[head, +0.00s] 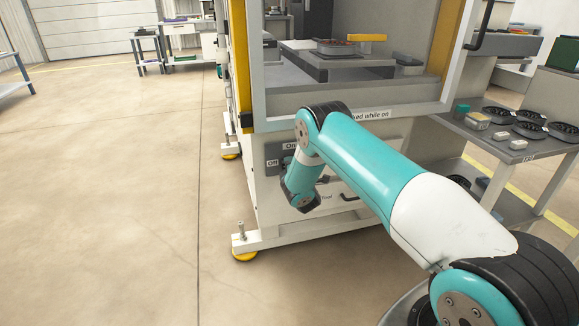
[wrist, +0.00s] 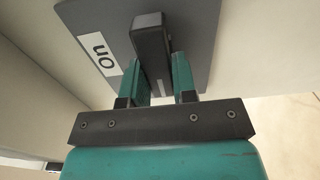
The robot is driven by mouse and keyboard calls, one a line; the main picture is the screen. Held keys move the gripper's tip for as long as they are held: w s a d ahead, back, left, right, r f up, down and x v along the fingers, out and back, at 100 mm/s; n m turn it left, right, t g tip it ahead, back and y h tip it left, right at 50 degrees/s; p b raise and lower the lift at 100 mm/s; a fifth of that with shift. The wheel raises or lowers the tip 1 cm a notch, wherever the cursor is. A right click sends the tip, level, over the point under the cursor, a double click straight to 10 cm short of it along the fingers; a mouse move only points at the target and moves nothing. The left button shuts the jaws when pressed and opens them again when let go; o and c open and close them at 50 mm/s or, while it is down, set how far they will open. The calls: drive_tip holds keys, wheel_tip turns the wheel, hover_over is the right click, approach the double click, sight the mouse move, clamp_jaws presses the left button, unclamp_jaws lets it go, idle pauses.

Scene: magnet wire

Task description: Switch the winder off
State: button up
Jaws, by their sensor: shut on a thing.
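The winder (head: 420,150) is a large pale machine with a glazed front and yellow edges. Its grey switch panel (head: 274,151) is low on the front, with an "On" label above and an "Off" label (head: 272,163) at the left. My arm hides the switch there. In the wrist view, a dark bar-shaped switch handle (wrist: 149,35) stands on the grey panel, with the "On" label (wrist: 101,56) to its left. My gripper (wrist: 157,66) has its two teal fingers on either side of the handle, shut on it. The "Off" label is out of the wrist view.
A door label and small dark handle (head: 349,198) sit below the panel. The winder's foot beam (head: 300,236) juts out underneath. A grey table (head: 510,148) with dark spools and small boxes stands at the right. The floor at the left is clear.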

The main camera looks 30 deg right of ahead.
drive_tip(key=shift+a, duration=0.1)
drive_tip(key=o, duration=0.9)
drive_tip(key=shift+s, duration=0.1)
drive_tip(key=b+v, duration=1.7)
drive_tip(key=b, duration=0.9)
drive_tip(key=shift+s, duration=0.15)
